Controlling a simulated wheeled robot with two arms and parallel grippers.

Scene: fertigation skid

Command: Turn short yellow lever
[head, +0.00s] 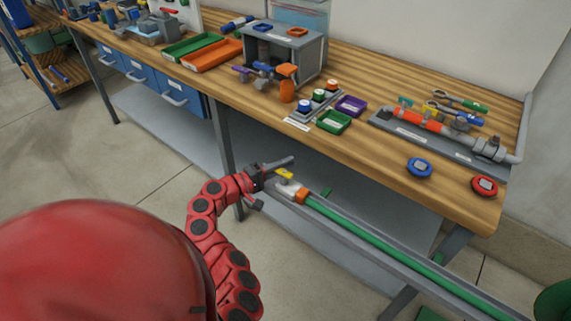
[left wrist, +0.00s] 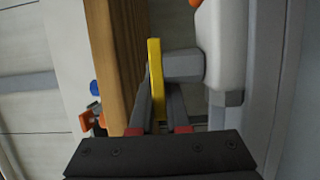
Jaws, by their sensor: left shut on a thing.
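The short yellow lever (head: 285,174) sits on a white valve body (head: 287,188) at the left end of a green pipe, in front of the bench. In the left wrist view the lever (left wrist: 156,70) stands upright in the picture, joined by a grey stem (left wrist: 182,66) to the white body (left wrist: 222,50). My left gripper (head: 268,180) is at the lever. In the left wrist view its fingers (left wrist: 158,100) are shut on the lever, one on each side. The lever's lower end is hidden between the fingers. My right gripper is not in view.
The green pipe (head: 360,237) runs to the lower right, with an orange fitting (head: 302,195) near the valve. The wooden bench (head: 385,170) stands behind, holding trays, a grey box (head: 285,55) and a pipe assembly (head: 430,127). Floor at left is clear.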

